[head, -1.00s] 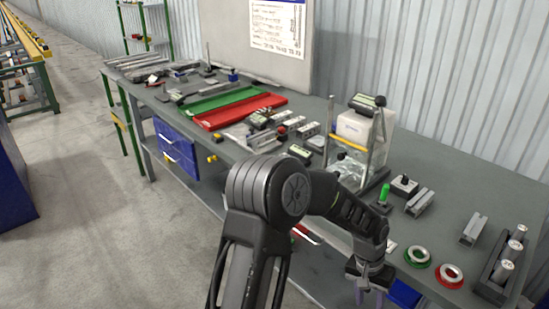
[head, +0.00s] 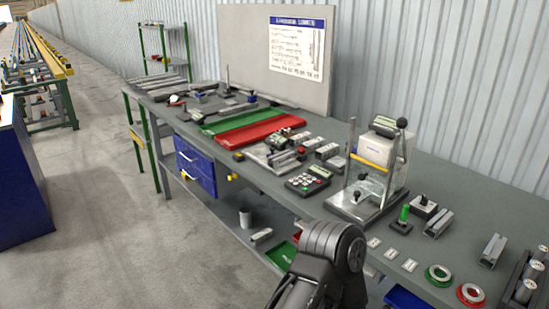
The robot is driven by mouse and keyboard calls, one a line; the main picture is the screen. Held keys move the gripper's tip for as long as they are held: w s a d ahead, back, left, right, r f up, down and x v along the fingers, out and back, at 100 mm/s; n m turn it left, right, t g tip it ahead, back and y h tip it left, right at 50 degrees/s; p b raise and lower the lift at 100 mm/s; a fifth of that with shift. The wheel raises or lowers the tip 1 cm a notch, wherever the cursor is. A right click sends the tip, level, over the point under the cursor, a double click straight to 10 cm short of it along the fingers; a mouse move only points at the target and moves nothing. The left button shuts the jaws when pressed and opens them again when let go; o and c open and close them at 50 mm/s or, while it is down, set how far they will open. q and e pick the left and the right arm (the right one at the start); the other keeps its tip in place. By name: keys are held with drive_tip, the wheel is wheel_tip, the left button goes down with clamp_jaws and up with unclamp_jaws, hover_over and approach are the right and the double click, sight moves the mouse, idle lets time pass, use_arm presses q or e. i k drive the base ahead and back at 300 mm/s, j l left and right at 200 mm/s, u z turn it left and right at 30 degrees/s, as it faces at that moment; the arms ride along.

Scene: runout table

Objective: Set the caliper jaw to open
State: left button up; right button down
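I cannot single out the caliper or its jaw with certainty at this size. Low metal and dark measuring items (head: 272,156) lie on the middle of the grey bench, in front of the red tray (head: 250,131). Slim grey and dark tools also lie at the far left end, too small to tell apart. One of my arms rises from the bottom middle, its dark elbow in front of the bench's near edge. Neither gripper shows in the head view, so their opening cannot be seen.
A stand with a display (head: 384,126) rises at the bench's right middle. A keypad box (head: 307,182) lies left of it. A green-knobbed part (head: 404,213), a green ring (head: 439,275), a red ring (head: 470,294) and metal cylinders crowd the right end. Blue drawers (head: 195,165) hang below.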

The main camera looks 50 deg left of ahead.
sight(272, 149)
drive_tip(key=u, duration=2.15)
drive_tip(key=i+l, duration=0.1)
drive_tip(key=l, duration=0.25)
drive_tip(key=i+l, duration=0.1)
drive_tip(key=l, duration=0.25)
drive_tip(key=i+l, duration=0.1)
drive_tip(key=l, duration=0.2)
drive_tip(key=i+l, duration=0.15)
drive_tip(key=l, duration=0.2)
